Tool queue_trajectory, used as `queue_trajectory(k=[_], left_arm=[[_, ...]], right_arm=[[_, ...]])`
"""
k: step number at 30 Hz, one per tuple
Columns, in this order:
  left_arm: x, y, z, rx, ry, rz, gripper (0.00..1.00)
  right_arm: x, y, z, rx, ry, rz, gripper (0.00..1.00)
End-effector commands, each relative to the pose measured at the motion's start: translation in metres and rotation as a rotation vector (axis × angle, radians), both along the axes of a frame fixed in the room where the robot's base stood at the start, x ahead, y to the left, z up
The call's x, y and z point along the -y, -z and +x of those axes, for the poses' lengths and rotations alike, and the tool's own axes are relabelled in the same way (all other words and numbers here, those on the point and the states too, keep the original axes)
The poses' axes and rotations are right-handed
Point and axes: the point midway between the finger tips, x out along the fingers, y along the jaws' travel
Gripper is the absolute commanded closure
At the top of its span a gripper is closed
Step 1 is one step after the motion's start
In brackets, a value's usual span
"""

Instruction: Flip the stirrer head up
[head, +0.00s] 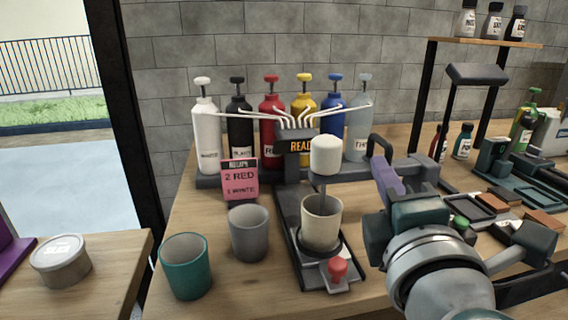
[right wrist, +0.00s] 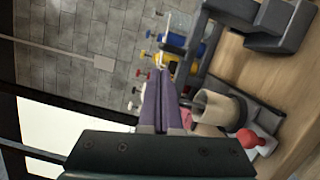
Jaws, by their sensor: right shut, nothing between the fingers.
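The stirrer head (head: 325,156) is a white rounded cylinder in the head view. Its grey shaft points down into a beige cup (head: 321,226), so the head stands lowered over the cup. The cup sits on a dark base with a red knob (head: 338,267); cup (right wrist: 216,106) and knob (right wrist: 250,141) also show in the right wrist view. My right gripper (head: 381,167) has purple fingers, shut and empty, to the right of the stirrer head and apart from it. The fingers (right wrist: 160,88) also show in the right wrist view. My left gripper is not in view.
Several pump bottles (head: 272,120) stand behind the stirrer, with thin spouts converging above a "READY" display. A dark bar with a handle (head: 380,146) lies behind my right fingers. A grey cup (head: 249,235), a teal cup (head: 186,268) and a pink recipe card (head: 240,181) stand left.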

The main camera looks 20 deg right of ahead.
Motion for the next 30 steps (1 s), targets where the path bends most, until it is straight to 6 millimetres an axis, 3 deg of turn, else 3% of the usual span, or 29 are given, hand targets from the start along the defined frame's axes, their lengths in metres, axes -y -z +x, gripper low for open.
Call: queue_trajectory(k=[6,11,30], left_arm=[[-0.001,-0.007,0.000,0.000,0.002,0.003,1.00],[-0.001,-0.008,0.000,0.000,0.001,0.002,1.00],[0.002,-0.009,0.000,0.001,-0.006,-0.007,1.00]], right_arm=[[0.019,-0.004,0.035,0.002,0.002,-0.001,1.00],[0.026,-0.004,0.050,0.001,0.000,0.000,1.00],[0.030,-0.007,0.060,0.007,0.001,0.024,1.00]])
